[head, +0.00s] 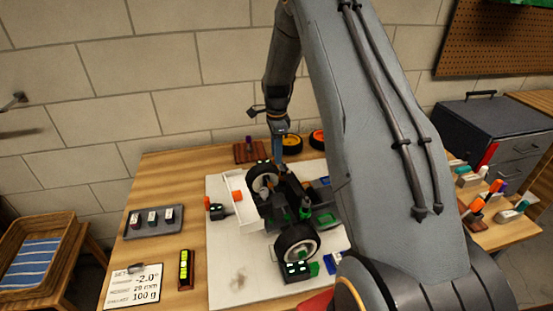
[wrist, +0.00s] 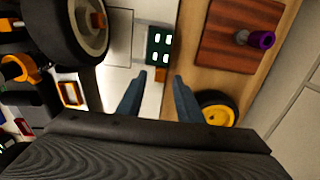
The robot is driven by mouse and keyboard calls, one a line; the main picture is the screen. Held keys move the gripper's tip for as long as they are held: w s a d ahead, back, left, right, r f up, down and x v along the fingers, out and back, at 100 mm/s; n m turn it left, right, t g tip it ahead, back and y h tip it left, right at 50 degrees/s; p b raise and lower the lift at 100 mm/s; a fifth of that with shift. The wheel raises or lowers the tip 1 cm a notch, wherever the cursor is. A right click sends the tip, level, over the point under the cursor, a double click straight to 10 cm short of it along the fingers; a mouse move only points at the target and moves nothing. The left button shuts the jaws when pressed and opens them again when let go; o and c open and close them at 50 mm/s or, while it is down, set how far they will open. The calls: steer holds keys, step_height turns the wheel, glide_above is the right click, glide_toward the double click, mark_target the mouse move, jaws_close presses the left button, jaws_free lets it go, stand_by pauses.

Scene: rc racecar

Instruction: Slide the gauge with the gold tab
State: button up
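The gauge (wrist: 160,47) is a small dark green block with pale lit squares, lying at the edge of the white board beside a car wheel (wrist: 88,25) in the wrist view. Its gold tab (wrist: 161,75) points toward my gripper (wrist: 158,88). My gripper is open, with one blue-grey finger on each side of the tab's line; I cannot tell if the tab is between the tips. In the head view, my gripper (head: 280,150) points down behind the car (head: 292,205), and the gauge is mostly hidden there.
A dark red block with a purple knob (wrist: 262,40) and a yellow wheel (wrist: 218,107) lie close by on the wood table. Other gauges with a red tab (head: 218,211) and a green tab (head: 298,268) stand around the car. A setup card (head: 134,286) lies front left.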

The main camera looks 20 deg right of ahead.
steer(key=shift+f, duration=1.65)
jaws_close()
